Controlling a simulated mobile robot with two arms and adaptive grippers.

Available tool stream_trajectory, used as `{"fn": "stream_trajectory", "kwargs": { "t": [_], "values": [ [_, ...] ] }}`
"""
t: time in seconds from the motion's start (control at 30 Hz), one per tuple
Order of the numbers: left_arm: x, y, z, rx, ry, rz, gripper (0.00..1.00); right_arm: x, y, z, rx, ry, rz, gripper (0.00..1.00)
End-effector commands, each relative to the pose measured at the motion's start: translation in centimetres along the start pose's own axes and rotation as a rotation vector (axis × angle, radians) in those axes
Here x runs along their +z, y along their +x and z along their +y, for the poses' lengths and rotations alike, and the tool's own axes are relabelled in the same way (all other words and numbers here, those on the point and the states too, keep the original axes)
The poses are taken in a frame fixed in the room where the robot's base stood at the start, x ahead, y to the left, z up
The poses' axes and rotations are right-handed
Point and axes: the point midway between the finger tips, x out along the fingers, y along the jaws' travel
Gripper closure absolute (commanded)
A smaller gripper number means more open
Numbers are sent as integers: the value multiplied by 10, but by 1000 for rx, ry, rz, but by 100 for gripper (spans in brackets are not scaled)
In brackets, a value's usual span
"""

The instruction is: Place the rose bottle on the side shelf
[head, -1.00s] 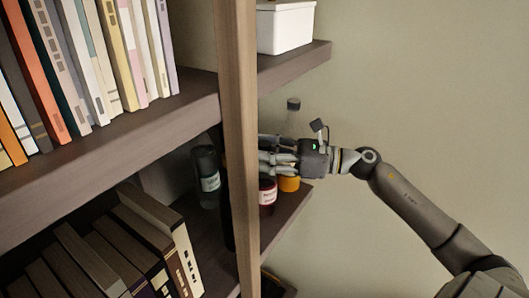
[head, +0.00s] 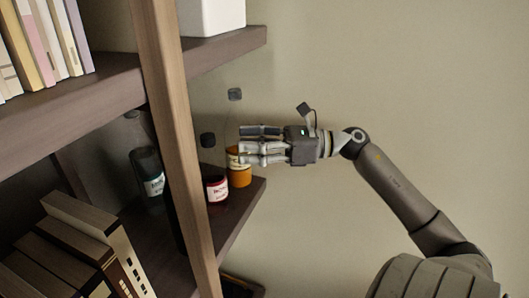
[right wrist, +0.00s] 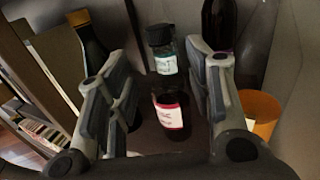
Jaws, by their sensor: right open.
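The rose bottle (head: 217,190), with red contents, a pale label and a dark cap, stands upright on the side shelf (head: 237,217), right of the wooden post. It also shows between my finger pads in the right wrist view (right wrist: 171,115). My right gripper (head: 242,147) is open and apart from it, its fingertips to the right of the bottle's upper part. The fingers cover part of the orange bottle (head: 238,174) in the head view. My left gripper is not in view.
A dark teal bottle (head: 147,178) stands left of the wooden post (head: 180,130). Books fill the shelves at left. A white box (head: 212,15) sits on the upper side shelf, above my gripper. The wall area to the right is open.

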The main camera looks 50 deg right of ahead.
Motion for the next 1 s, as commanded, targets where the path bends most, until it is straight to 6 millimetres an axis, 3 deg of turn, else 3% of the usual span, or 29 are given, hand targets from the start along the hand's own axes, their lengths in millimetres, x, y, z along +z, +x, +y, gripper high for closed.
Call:
{"fn": "stream_trajectory", "kwargs": {
  "t": [0.3,1.0],
  "values": [
    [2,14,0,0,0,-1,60,-1,-28,0,-1,0,0,53],
    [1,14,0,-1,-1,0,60,0,-30,0,0,0,0,53]
  ]
}}
